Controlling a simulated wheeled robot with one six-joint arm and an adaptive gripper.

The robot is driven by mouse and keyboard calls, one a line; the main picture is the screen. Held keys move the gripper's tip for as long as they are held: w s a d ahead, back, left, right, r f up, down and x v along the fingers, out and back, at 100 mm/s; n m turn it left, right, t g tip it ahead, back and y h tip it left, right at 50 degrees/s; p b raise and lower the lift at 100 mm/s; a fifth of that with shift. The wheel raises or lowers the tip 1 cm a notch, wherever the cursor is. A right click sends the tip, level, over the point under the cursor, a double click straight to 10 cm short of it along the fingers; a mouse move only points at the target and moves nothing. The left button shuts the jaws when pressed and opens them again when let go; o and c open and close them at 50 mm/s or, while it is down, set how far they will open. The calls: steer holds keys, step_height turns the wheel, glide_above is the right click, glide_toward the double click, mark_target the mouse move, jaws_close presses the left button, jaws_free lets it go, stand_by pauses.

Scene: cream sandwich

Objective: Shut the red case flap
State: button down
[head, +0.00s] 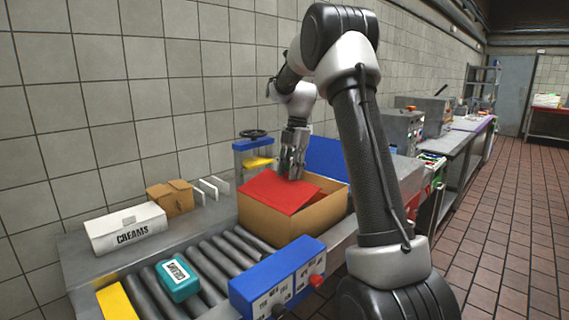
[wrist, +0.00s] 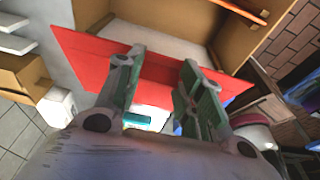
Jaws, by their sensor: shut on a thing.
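The case is an open-topped brown cardboard box (head: 270,221) on the metal counter. Its red flap (head: 270,190) is tilted over the left part of the opening. The box's inside shows to the right of the flap. My gripper (head: 291,172) points down at the flap's far edge and is shut on it. In the wrist view, the red flap (wrist: 95,58) runs across behind and between the fingers of my gripper (wrist: 160,75). The pale box inside (wrist: 165,38) shows beyond the flap. The exact contact at the fingertips is partly hidden.
A white CREAMS box (head: 126,229) and a small brown box (head: 171,197) stand left of the case. A teal packet (head: 178,279) lies on the rollers. A blue control box (head: 277,279) is in front. A blue panel (head: 326,158) stands behind the case.

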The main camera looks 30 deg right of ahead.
steer(key=shift+w+d+f+y, duration=0.1)
steer(key=shift+d+f+y, duration=0.15)
steer(key=shift+f+y, duration=0.3)
steer(key=shift+w+d+f+y, duration=0.1)
steer(key=shift+d+f+y, duration=0.2)
steer(key=shift+f, duration=0.35)
steer(key=shift+d+f, duration=0.15)
steer(key=shift+f, duration=0.7)
steer(key=c, duration=0.9)
jaws_free()
steer(key=v, duration=1.2)
steer(key=shift+w, duration=0.25)
